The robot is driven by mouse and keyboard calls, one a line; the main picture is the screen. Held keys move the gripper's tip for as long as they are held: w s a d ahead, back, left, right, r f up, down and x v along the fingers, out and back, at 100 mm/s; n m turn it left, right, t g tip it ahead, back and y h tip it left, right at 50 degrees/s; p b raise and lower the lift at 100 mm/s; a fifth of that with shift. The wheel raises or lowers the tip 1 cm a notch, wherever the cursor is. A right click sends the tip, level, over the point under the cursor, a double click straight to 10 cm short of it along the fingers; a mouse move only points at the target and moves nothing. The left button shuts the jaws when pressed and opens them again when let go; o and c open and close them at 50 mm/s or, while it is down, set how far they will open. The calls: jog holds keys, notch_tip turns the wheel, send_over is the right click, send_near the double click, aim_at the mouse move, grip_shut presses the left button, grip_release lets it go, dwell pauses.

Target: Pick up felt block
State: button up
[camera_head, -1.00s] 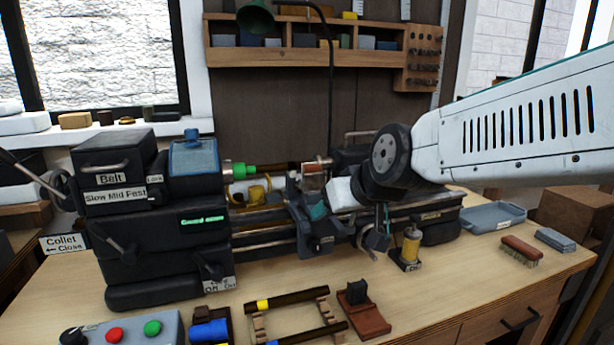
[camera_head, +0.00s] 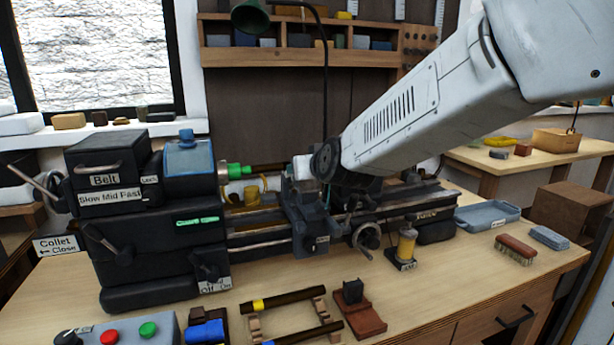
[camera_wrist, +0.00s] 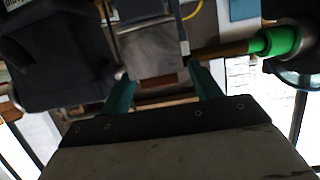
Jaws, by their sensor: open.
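A small blue-grey block (camera_head: 549,238) lies at the right end of the workbench, beside a brush; it may be the felt block, but I cannot tell its material. My gripper (camera_wrist: 162,90) shows in the wrist view with its two teal fingers apart. Nothing is clearly held between them; a grey metal part of the lathe (camera_wrist: 150,50) lies beyond. A rod with a green end (camera_wrist: 278,42) crosses to the right. In the head view my arm hides the fingers, and the wrist is over the lathe (camera_head: 265,235), far left of the block.
A brown brush (camera_head: 516,249) and a blue-grey tray (camera_head: 488,215) are near the block. A yellow oiler (camera_head: 406,244) stands before the lathe. A wooden rack (camera_head: 296,309) and a red-brown stand (camera_head: 362,318) lie in front. A side bench (camera_head: 520,162) at right holds small items.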

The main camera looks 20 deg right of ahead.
jog(key=shift+w+f, duration=0.2)
jog(key=shift+w, duration=0.4)
jog(key=c, duration=1.1)
jog(key=shift+r, duration=0.1)
